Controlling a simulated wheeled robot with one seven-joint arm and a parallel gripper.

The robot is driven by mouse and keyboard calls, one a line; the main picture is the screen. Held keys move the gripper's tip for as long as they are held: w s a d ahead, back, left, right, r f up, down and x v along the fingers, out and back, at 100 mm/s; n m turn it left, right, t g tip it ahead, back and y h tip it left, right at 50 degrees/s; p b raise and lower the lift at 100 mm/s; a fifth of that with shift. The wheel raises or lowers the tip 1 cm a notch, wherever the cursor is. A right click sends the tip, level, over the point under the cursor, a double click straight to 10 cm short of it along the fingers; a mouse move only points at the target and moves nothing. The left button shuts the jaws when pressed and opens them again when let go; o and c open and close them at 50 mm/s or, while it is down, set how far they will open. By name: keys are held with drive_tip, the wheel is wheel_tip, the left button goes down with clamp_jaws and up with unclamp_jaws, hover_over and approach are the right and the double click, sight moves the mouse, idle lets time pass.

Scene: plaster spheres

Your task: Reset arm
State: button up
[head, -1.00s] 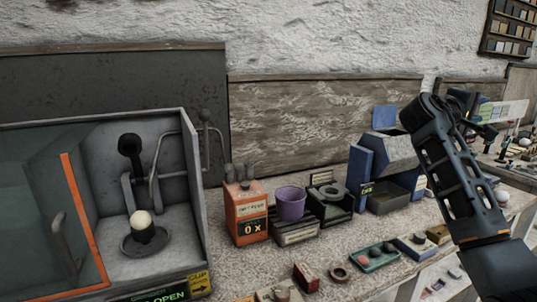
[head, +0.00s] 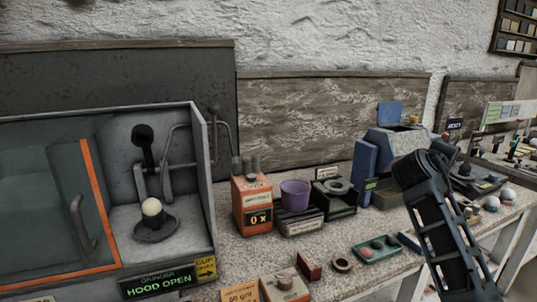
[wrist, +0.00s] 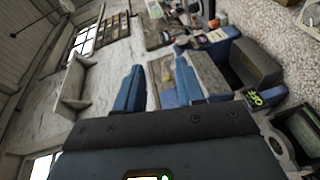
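My arm (head: 440,220) rises from the lower right in the head view, with its bend in front of the bench. The gripper end is hidden behind the arm in that view. In the wrist view my gripper (wrist: 158,60) shows its dark body along the bottom, with two blue fingers standing apart above it. Nothing shows between the fingers except the wall and wooden board behind. The wrist view is tilted sideways, and a blue and grey machine (wrist: 209,74) is just beyond the fingers.
The bench carries a hooded grinder (head: 152,285) at the left, an orange counter box (head: 252,200), a purple cup (head: 295,194) and a blue-grey machine (head: 366,165). A green tray (head: 377,250) lies near the front edge. Pale spheres (head: 507,196) lie farther right. The space above the bench is open.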

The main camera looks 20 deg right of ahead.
drive_tip(key=s+a+f+n+t+y+b, duration=0.1)
drive_tip(key=s+a+f+t+y, duration=0.25)
drive_tip(key=a+f, duration=0.85)
drive_tip(key=s+a+f+n+t+y+b, duration=0.15)
drive_tip(key=s+a+f+y, duration=0.25)
drive_tip(key=a+f, duration=0.85)
drive_tip(key=s+a+f+m+t+y+b, duration=0.1)
drive_tip(key=s+a+f+y, duration=0.1)
drive_tip(key=s+a+f, duration=0.4)
drive_tip(key=s+a+f+t+y+b, duration=0.2)
drive_tip(key=s+a+f, duration=0.2)
drive_tip(key=s, duration=0.5)
drive_tip(key=s+a+r+m+y+b, duration=0.1)
drive_tip(key=s+r, duration=0.1)
drive_tip(key=s, duration=0.6)
drive_tip(key=s+a+r+m+y+b, duration=0.1)
drive_tip(key=s+r, duration=0.2)
drive_tip(key=s, duration=0.5)
drive_tip(key=s+a+r+m+t+y+b, duration=0.1)
drive_tip(key=s+a+r+y, duration=0.1)
drive_tip(key=s, duration=0.6)
drive_tip(key=shift+r+m, duration=0.35)
drive_tip(key=shift+r, duration=0.35)
